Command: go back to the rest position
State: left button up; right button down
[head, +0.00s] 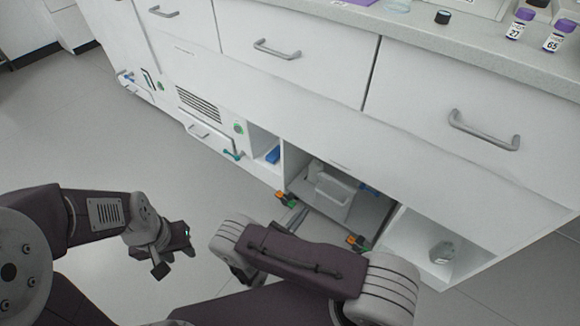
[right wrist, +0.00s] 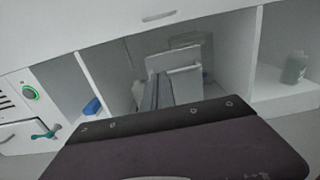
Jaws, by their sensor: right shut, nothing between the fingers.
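My left gripper (head: 175,256) hangs over the bare floor at the lower left in the head view. Its fingers are apart and nothing shows between them. My right gripper (head: 298,217) is low in front of the open middle compartment of the cabinet, largely hidden by my own arm. In the right wrist view its two grey fingers (right wrist: 160,85) lie side by side, shut and empty, pointing at the compartment. A pale box-like object with a handle (head: 333,190) stands inside that compartment; I cannot tell whether the fingers touch it.
The white cabinet (head: 290,110) runs across the view under a grey counter (head: 440,45). Purple-capped bottles (head: 519,24) stand on the counter. A blue object (head: 273,155) and a clear bottle (head: 441,252) sit in the side compartments. Floor (head: 90,130) at left is clear.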

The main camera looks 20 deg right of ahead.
jog(key=w+d+r+m+g+h+p, duration=0.1)
jog(key=w+d+r+m+g+p, duration=0.1)
jog(key=d+r+m+g, duration=0.45)
jog(key=w+d+r+m+g+h+p, duration=0.1)
jog(key=w+r+m, duration=0.2)
jog(key=r, duration=0.7)
jog(key=s+d+r+m+g+y+p, duration=0.2)
jog(key=s+d+r+m+g+y, duration=0.5)
jog(key=s, duration=0.4)
jog(key=s+a+f+m+t+y+p, duration=0.15)
jog(key=s+a+m+t+y, duration=0.35)
jog(key=a+m+y, duration=0.65)
notch_tip(320, 180, up, 38)
jog(key=a+n+h+p, duration=0.1)
jog(key=n+h+p, duration=0.1)
jog(key=p, duration=3.6)
jog(key=shift+w+a+r, duration=0.25)
jog(key=shift+w+a, duration=0.05)
jog(key=shift+a, duration=0.05)
